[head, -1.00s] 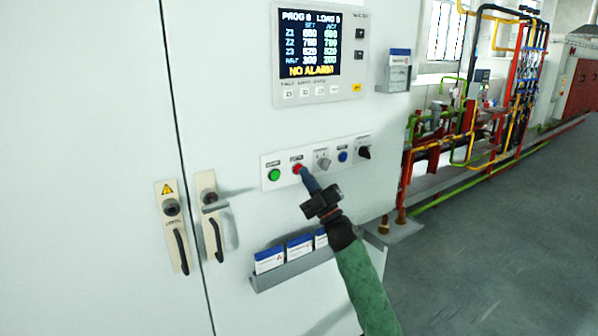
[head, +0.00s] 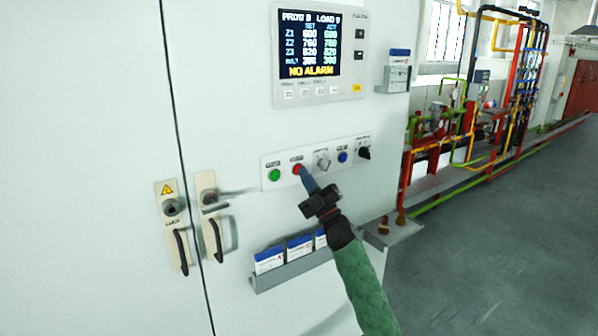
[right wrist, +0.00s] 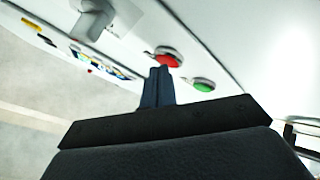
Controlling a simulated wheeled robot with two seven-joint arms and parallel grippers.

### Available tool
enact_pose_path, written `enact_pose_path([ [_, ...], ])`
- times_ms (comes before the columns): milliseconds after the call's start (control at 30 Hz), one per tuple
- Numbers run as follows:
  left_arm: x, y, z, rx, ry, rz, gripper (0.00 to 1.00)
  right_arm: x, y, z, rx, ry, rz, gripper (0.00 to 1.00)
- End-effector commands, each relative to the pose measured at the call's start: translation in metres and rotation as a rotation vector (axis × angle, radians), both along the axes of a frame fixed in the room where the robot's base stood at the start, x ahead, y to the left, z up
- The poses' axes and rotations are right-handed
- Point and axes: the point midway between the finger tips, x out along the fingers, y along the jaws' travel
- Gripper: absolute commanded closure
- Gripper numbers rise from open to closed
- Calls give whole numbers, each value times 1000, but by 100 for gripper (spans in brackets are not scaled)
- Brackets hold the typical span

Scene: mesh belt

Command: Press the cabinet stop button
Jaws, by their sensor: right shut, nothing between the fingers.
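The red stop button (head: 298,169) sits on a white control strip (head: 268,184) on the cabinet (head: 100,120), just right of the green button (head: 274,175). My right gripper (head: 306,174) is shut and empty, its fingertips at the lower right edge of the red button. In the right wrist view the closed fingertips (right wrist: 160,72) overlap the near side of the red button (right wrist: 168,58), and the green button (right wrist: 203,85) is to the right. I cannot tell whether the tips touch the button or sit just in front. My left gripper is not in view.
A grey selector (head: 322,160), a blue button (head: 342,156) and a black selector (head: 363,153) continue the strip rightward. A display panel (head: 318,98) reads NO ALARM above. A document tray (head: 290,273) is below; door handles (head: 213,230) are to the left.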

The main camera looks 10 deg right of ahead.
Motion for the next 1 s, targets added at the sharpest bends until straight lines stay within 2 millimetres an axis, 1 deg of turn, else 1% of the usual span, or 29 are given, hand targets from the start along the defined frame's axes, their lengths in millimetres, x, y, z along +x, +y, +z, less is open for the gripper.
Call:
enact_pose_path([
  [300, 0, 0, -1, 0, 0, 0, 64, 3, 1, 0, 0, 0, 0, 100],
  [633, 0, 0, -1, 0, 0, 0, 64, 2, 1, 0, 0, 0, 0, 100],
  [1000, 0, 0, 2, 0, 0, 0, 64, -12, -5, 0, 0, 0, 0, 100],
])
